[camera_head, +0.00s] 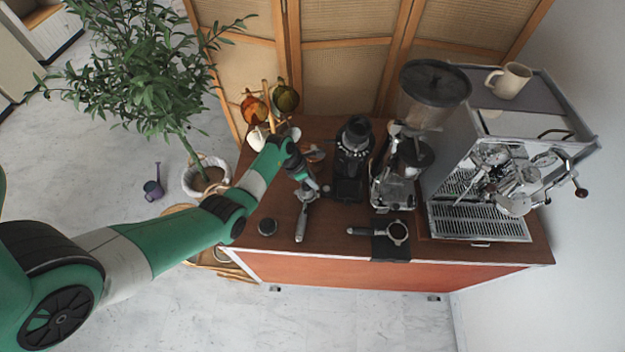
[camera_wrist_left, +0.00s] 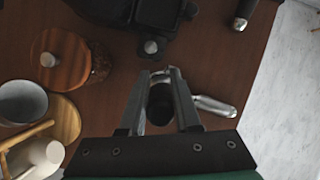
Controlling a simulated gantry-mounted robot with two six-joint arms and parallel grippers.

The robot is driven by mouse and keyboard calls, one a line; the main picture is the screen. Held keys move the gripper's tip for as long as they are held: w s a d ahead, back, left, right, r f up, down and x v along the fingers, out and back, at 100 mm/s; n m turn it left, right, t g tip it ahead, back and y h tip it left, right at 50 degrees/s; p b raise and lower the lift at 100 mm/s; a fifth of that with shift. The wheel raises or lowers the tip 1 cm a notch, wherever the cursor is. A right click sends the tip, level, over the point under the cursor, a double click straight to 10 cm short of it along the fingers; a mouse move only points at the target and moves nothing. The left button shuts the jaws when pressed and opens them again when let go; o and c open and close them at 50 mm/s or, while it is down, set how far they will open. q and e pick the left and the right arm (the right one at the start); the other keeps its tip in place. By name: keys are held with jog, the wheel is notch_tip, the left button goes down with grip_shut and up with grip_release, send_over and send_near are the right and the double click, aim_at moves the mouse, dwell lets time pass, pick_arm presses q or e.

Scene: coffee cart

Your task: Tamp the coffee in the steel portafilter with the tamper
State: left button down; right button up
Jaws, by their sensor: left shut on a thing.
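The steel portafilter (camera_head: 302,224) lies on the brown cart top, its handle pointing to the front edge; the handle also shows in the left wrist view (camera_wrist_left: 215,106). My left gripper (camera_head: 311,188) is over its basket end. In the wrist view the left gripper (camera_wrist_left: 160,78) is shut on the dark, rounded tamper (camera_wrist_left: 160,104). The tamper looks upright, above or in the basket. The fingers hide the basket, so I cannot tell whether the tamper touches the coffee. My right gripper is not in view.
A second portafilter (camera_head: 397,232) rests on a black stand (camera_head: 390,251) at the front edge. Grinders (camera_head: 350,165) stand close right of the gripper, the espresso machine (camera_head: 480,215) farther right. A wooden-lidded jar (camera_wrist_left: 62,60) stands behind.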

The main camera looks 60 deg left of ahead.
pick_arm(q)
jog(key=shift+f+b, duration=0.5)
jog(key=shift+f, duration=0.15)
dwell(0.4)
jog(key=shift+f, duration=0.3)
dwell(1.3)
jog(key=shift+r+p, duration=1.7)
jog(key=shift+p, duration=0.25)
notch_tip(320, 180, up, 5)
jog(key=p, duration=0.5)
jog(key=shift+a, duration=0.1)
